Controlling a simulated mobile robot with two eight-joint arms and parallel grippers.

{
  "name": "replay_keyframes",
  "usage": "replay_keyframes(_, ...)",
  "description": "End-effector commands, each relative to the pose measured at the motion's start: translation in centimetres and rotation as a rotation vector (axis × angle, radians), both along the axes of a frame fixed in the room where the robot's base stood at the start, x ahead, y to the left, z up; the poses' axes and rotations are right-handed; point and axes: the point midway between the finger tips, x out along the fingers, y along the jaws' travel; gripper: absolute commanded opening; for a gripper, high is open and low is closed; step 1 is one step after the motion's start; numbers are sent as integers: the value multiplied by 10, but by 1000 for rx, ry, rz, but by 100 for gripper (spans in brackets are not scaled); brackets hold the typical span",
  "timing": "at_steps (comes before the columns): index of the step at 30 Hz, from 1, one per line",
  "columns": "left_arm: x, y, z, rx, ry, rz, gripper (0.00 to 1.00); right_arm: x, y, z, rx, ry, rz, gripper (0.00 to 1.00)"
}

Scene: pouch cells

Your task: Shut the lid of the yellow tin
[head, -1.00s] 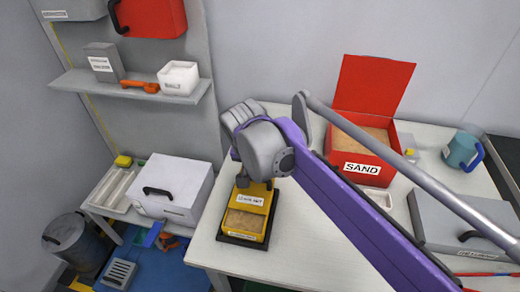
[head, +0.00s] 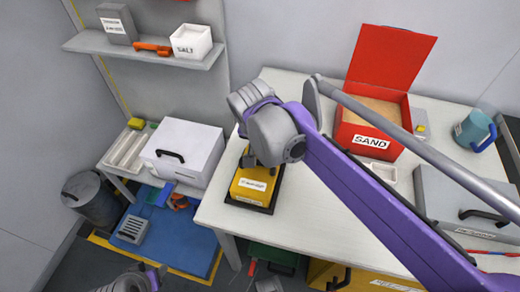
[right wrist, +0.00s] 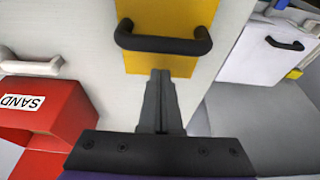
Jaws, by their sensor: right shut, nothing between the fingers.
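The yellow tin (head: 252,187) stands on a black base near the left edge of the white table. Its labelled yellow lid now lies over the top in the head view, and the brown contents no longer show. I cannot tell whether it is fully seated. In the right wrist view a yellow panel (right wrist: 168,63) of the tin carries a black handle (right wrist: 163,41). My right gripper (right wrist: 160,75) is shut and empty, its fingertips just below the handle in that view; contact is unclear. My right wrist partly covers the tin's far end in the head view. My left gripper's fingers are not visible.
An open red SAND box (head: 350,133) stands behind to the right. A grey case (head: 455,195) and a blue mug (head: 474,132) are at the right. A white box (head: 185,150) sits on a lower stand at the left. The table front is clear.

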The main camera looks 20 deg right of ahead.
Motion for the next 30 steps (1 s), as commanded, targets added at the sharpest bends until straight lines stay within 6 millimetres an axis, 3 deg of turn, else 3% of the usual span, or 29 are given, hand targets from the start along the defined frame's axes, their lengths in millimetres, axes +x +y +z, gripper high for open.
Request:
replay_keyframes(9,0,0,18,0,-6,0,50,-14,11,66,-1,0,3,0)
replay_keyframes(15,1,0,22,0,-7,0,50,-20,15,89,-2,-1,2,0)
replay_keyframes(25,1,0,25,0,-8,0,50,-24,15,95,-1,-2,9,0)
replay_keyframes(30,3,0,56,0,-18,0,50,-54,7,87,10,-17,146,0)
